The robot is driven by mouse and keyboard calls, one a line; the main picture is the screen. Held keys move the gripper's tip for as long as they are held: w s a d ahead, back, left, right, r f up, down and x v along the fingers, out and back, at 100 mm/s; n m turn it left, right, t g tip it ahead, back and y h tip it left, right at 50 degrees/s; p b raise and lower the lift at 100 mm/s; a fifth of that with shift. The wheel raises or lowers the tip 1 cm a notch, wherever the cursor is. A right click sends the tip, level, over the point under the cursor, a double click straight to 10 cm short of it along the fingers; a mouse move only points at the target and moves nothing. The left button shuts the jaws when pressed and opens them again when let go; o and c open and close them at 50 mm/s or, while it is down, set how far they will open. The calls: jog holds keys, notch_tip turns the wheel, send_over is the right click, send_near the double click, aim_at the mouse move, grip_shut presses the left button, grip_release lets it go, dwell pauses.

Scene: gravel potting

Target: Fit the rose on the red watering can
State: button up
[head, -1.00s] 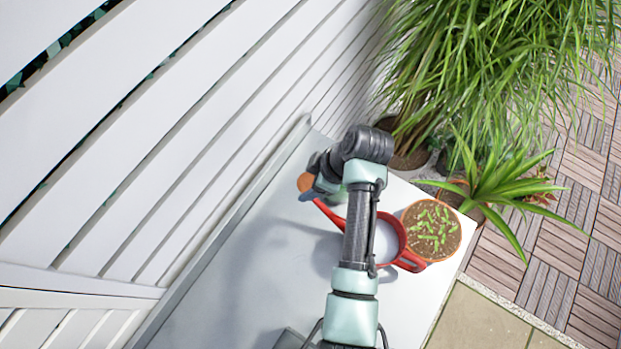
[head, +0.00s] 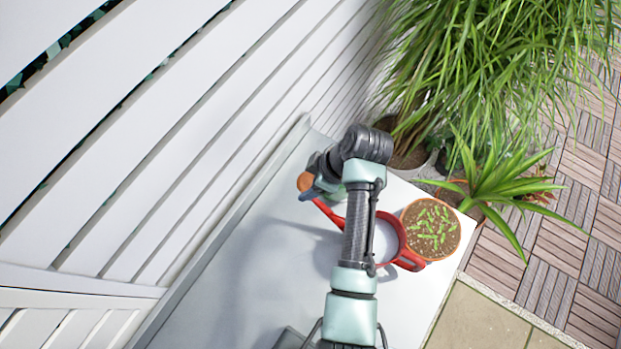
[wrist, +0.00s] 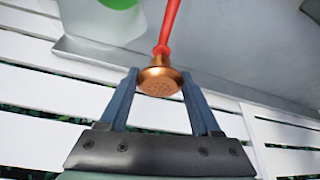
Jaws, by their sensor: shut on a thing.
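The red watering can (head: 407,258) stands on the pale tabletop, partly hidden behind my arm in the head view. Its thin spout (head: 327,212) points up and left; it also shows in the wrist view (wrist: 170,22). The copper rose (wrist: 160,83) is between the blue fingertips of my gripper (wrist: 161,78), its holed face towards the wrist camera. The rose lines up with the spout's end and looks to touch it. I cannot tell if it is seated. The rose also shows at the spout's tip in the head view (head: 305,181).
A terracotta pot of seedlings (head: 431,229) stands close to the can's right. A white slatted fence (head: 190,130) runs along the table's left. Leafy potted plants (head: 490,185) stand beyond the table's far right corner. The table's left part (head: 240,270) is clear.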

jog(key=shift+f+b, duration=0.4)
jog(key=shift+f, duration=0.35)
dwell(0.7)
jog(key=o, duration=1.4)
jog(key=shift+o, duration=0.2)
jog(key=shift+r+p, duration=3.65)
jog(key=shift+r, duration=0.45)
jog(key=shift+c, duration=0.3)
jog(key=shift+f, duration=0.1)
grip_shut()
